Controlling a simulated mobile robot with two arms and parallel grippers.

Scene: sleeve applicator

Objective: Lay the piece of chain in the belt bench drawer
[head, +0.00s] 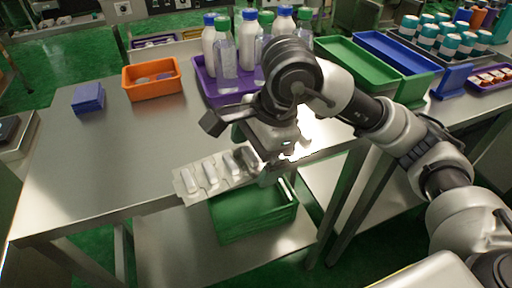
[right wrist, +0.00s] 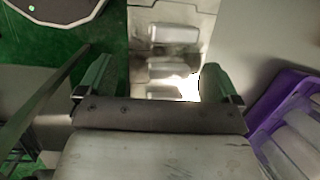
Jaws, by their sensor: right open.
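A pale segmented strip with several white rounded pieces, which looks like the piece of chain (head: 203,178), is at the front edge of the steel bench. Its right end is by my right gripper (head: 262,158), whose fingertips are partly hidden in the head view. In the right wrist view the fingers of my right gripper (right wrist: 157,82) stand apart, with the strip (right wrist: 172,52) showing between them. I cannot tell whether they touch it. An open green box (head: 252,218) is below the bench top; I cannot tell whether it is the drawer. My left gripper is not in view.
Green and blue trays stand to the right, partly behind my right arm. The bench's left front is clear.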

